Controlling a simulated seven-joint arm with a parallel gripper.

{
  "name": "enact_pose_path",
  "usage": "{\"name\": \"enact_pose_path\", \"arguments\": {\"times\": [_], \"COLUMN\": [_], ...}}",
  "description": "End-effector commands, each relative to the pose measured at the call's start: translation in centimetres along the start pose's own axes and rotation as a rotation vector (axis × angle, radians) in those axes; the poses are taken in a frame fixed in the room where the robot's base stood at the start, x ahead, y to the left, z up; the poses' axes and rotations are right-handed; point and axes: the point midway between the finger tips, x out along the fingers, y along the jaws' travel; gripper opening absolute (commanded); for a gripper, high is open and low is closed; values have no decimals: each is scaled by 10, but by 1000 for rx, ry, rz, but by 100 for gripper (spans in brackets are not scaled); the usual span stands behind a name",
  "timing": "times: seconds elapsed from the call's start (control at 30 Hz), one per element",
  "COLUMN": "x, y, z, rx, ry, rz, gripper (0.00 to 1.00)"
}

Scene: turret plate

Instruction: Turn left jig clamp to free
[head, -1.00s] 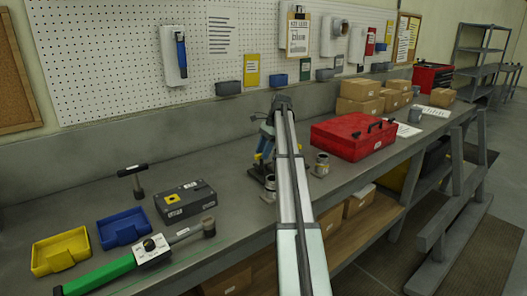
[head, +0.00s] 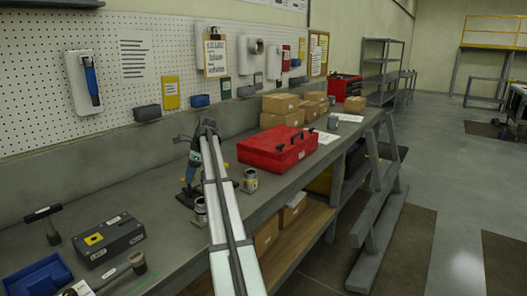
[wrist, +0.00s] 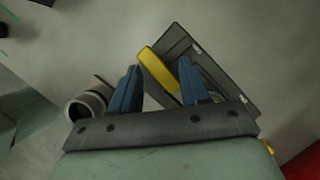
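A yellow clamp handle (wrist: 157,70) lies across a dark grey plate (wrist: 222,75) in the wrist view. My gripper (wrist: 160,67) is open, with its two blue fingers apart on either side of the handle. I cannot tell whether either finger touches it. A small yellow piece (wrist: 270,147) shows at the lower right edge, mostly hidden behind the gripper body. I cannot tell which yellow part is the left clamp. In the head view my gripper (head: 191,172) points down at the bench, and my arm hides most of the plate.
A grey can (head: 200,210) stands close to the plate, left of the fingers in the wrist view (wrist: 88,105). Another can (head: 251,180) and a red toolbox (head: 278,150) stand to the right. A black box (head: 108,240), hammer (head: 45,222) and blue tray (head: 38,278) lie left.

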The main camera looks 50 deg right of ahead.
Motion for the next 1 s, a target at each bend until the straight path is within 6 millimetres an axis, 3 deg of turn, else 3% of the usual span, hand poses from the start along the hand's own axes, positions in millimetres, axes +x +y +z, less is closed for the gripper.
{"name": "enact_pose_path", "arguments": {"times": [0.47, 1.0], "x": [1, -88], "y": [7, 17], "z": [1, 4], "rx": [396, 393], "ry": [2, 1], "rz": [-163, -163], "gripper": [45, 45]}}
